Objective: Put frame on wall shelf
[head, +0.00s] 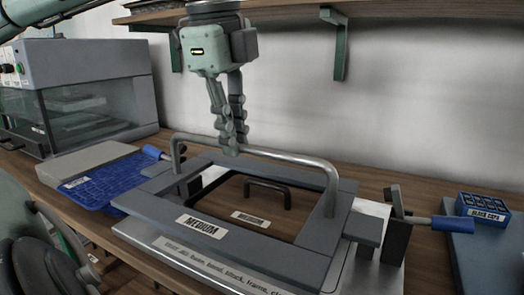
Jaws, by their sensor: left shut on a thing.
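The grey frame (270,253) carries a MEDIUM label and an arched metal handle (285,158). It sits at a dark wooden panel with a black handle (267,183) and a second MEDIUM label, over a metal base plate (180,252). Whether it rests fully on the base I cannot tell. My left gripper (231,146) points down and is shut on the frame's metal handle, left of its middle. The wall shelf (280,10) runs along the top, with its upper surface mostly out of view. My right gripper is not in view.
Blue-handled clamps (440,222) stand at both sides of the base. A glass-fronted cabinet (90,100) stands at left, near a blue keyboard-like panel (108,183). A blue labelled block (482,208) is at right. Shelf brackets (341,52) hang above the bench.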

